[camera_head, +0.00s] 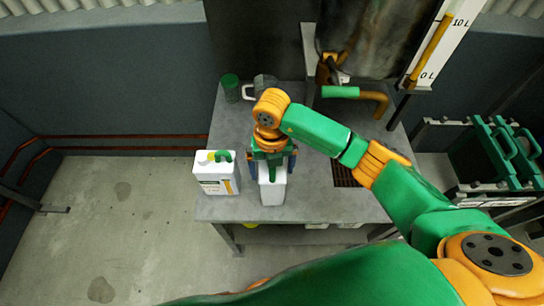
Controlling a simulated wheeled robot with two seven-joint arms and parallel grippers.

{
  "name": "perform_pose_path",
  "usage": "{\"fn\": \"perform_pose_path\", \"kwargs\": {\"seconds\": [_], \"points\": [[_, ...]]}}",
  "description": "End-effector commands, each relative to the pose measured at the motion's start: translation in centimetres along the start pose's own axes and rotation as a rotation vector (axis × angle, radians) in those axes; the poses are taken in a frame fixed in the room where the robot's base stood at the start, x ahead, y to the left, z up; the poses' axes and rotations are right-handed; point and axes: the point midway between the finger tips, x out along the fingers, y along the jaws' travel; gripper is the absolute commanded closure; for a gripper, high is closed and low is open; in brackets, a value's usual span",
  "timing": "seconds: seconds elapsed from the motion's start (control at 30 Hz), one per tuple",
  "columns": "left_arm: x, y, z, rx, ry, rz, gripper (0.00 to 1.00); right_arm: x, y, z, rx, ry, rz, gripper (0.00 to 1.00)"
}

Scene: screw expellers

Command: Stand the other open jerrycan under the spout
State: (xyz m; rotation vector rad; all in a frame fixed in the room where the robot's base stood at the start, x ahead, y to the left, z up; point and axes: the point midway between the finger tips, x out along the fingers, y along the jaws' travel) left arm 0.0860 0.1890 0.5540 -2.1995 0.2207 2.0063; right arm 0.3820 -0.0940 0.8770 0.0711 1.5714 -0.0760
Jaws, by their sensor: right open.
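A white jerrycan (272,193) stands on the grey bench near its front edge. My right gripper (273,168) is open, directly above and around its top, which it mostly hides; I cannot tell whether the fingers touch it. Another white jerrycan (216,182), with a label, a green handle and a yellow spot on top, stands at the bench's left edge. The spout (377,99) is a yellow-orange bent pipe with a green lever at the back right, below the tank. My left gripper is out of view.
The bench (325,206) has a dark grating (343,175) partly behind my right arm. A green cup (230,86) and a grey mug (261,86) stand at the back left. A level gauge (434,45) hangs beside the tank. Green equipment (498,150) stands at right.

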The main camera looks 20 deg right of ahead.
Motion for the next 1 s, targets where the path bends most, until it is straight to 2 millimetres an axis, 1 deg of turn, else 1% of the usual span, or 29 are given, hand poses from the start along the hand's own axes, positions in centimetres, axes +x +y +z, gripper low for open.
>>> {"fn": "perform_pose_path", "kwargs": {"seconds": [0.17,0.2,0.3,0.4,0.53,1.0], "points": [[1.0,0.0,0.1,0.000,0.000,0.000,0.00,-4.0,0.0,0.1,-0.001,-0.007,0.001,0.00],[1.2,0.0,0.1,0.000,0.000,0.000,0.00,-5.0,0.0,0.1,-0.002,-0.007,0.001,0.00],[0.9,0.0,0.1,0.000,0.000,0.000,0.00,-7.8,0.0,0.1,-0.001,-0.008,0.000,0.00],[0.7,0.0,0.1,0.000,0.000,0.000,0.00,-9.5,0.0,0.1,-0.002,-0.005,-0.001,0.00],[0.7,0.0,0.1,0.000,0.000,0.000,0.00,-10.4,0.0,0.0,-0.001,-0.002,-0.001,0.00],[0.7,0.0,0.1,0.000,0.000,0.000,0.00,-10.3,0.0,0.0,-0.001,0.000,0.000,0.00]]}}
